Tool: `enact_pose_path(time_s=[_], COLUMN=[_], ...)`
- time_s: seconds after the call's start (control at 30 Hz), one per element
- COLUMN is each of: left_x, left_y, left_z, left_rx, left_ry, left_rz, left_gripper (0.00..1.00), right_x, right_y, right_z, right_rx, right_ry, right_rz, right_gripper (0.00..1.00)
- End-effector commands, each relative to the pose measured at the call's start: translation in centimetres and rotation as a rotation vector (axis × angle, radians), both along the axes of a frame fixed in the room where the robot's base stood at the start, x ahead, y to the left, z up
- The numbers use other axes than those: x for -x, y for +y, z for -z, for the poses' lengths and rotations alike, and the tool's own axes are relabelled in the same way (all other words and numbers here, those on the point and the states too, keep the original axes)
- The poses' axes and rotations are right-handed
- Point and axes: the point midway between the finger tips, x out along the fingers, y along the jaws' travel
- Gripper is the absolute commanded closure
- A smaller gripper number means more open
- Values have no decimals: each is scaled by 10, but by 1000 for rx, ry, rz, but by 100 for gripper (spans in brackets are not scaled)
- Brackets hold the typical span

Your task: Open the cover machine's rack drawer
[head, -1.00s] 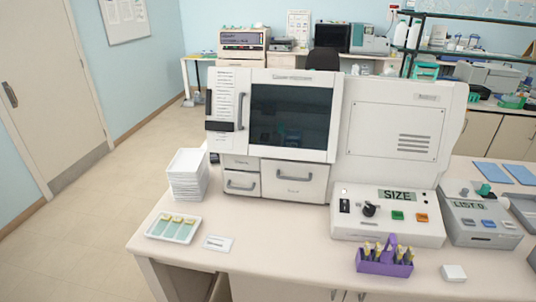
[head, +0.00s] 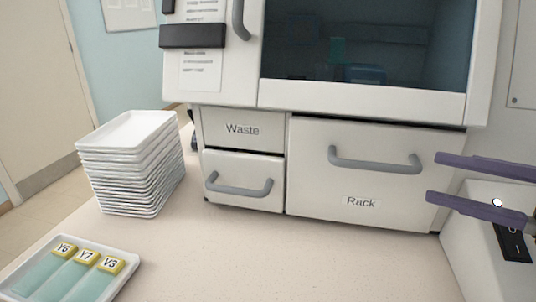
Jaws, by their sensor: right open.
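The cover machine (head: 365,97) stands on the bench and fills the upper part of the head view. Its rack drawer (head: 309,186), labelled "Rack", is shut, its front flush with the machine. A grey bar handle (head: 375,165) runs across the drawer front. My right gripper (head: 434,177) comes in from the right with two purple fingers. It is open and empty, its fingertips just right of the handle and apart from it in the picture. My left gripper is not in view.
A stack of white trays (head: 128,165) stands left of the machine. A white tray (head: 124,277) with several yellow-labelled slides lies at the front left. The waste drawer (head: 243,130) and a handled drawer below it are left of the rack drawer. The bench in front is clear.

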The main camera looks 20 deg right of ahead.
Motion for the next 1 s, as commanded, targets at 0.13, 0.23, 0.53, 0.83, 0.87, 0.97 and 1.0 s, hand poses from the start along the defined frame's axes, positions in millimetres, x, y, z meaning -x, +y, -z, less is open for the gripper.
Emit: enact_pose_path(time_s=[0.13,0.23,0.53,0.83,0.87,0.97,1.0], left_x=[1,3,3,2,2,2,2], left_y=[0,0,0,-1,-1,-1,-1], left_z=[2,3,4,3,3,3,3], left_rx=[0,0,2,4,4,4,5], left_ry=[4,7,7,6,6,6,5], left_rz=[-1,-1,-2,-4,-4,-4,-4], left_gripper=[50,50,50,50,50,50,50], right_x=[-7,-19,-58,-77,-78,-78,-78], right_y=[7,15,44,58,59,59,59], right_z=[0,0,4,7,7,7,7], right_rx=[1,0,-1,-2,-1,-1,-1], right_ry=[-9,-10,-7,-4,-4,-2,-2], right_rz=[-12,-11,-9,-7,-7,-7,-7], right_gripper=[55,55,55,55,55,55,55])
